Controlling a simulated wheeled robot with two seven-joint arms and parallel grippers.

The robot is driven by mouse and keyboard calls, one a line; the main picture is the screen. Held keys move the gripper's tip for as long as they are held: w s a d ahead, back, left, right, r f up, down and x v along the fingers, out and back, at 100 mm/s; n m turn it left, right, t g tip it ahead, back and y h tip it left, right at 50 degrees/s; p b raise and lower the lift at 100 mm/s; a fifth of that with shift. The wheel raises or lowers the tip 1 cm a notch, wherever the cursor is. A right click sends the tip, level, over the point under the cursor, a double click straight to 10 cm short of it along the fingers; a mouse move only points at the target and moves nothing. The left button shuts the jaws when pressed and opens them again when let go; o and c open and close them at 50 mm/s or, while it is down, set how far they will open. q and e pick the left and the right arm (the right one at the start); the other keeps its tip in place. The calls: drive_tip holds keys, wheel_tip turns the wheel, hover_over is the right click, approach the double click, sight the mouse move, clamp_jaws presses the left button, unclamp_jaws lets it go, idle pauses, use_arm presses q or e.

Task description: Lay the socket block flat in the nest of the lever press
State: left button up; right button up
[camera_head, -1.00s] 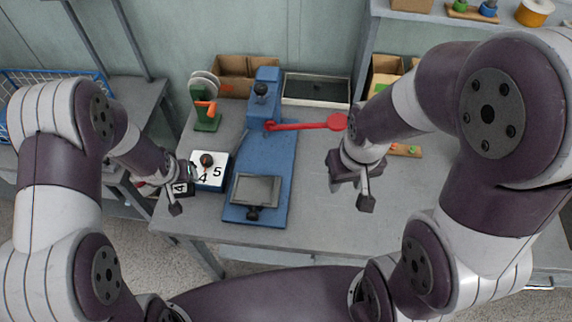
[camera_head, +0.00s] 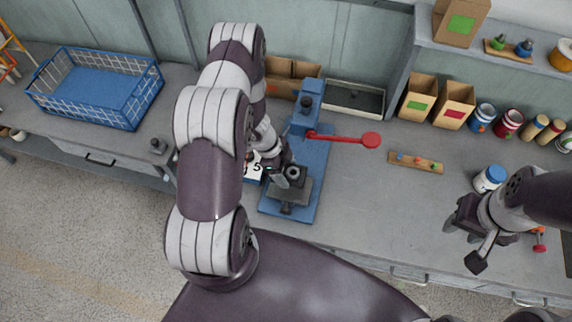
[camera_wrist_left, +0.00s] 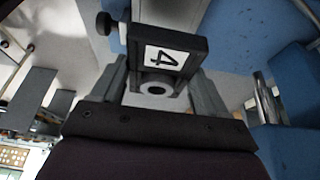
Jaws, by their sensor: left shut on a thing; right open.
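The socket block (camera_head: 295,172) is dark, with a round hole in its top. My left gripper (camera_head: 283,178) is shut on it, over the front of the blue lever press (camera_head: 311,151). In the left wrist view the block (camera_wrist_left: 188,47) carries a white "4" label, and its ring-shaped socket lies between the fingers of the gripper (camera_wrist_left: 158,88). The dark nest (camera_head: 297,194) is right under the block and partly hidden by it; I cannot tell whether they touch. The red lever (camera_head: 345,139) points right. My right gripper (camera_head: 462,240) is open and empty at the right.
A numbered white-topped box (camera_head: 256,172) stands left of the press, partly hidden by my left arm. A wooden strip with coloured pegs (camera_head: 416,162) and a blue-lidded jar (camera_head: 489,178) are to the right. The bench between press and strip is clear.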

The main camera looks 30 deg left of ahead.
use_arm(q)
drive_tip(key=shift+r+p, duration=0.1)
drive_tip(key=shift+p, duration=0.3)
drive_tip(key=b, duration=0.5)
hover_over(289, 192)
drive_tip(key=w+a, duration=0.2)
wheel_tip(289, 192, down, 6)
drive_tip(key=shift+s+a+f, duration=0.1)
drive_tip(key=shift+s, duration=0.05)
drive_tip(key=shift+p, duration=0.3)
drive_tip(key=shift+p, duration=0.4)
drive_tip(key=shift+f+b, duration=0.55)
idle(0.6)
drive_tip(key=shift+r, duration=0.1)
drive_tip(key=shift+r+p, duration=0.3)
drive_tip(key=shift+p, duration=0.2)
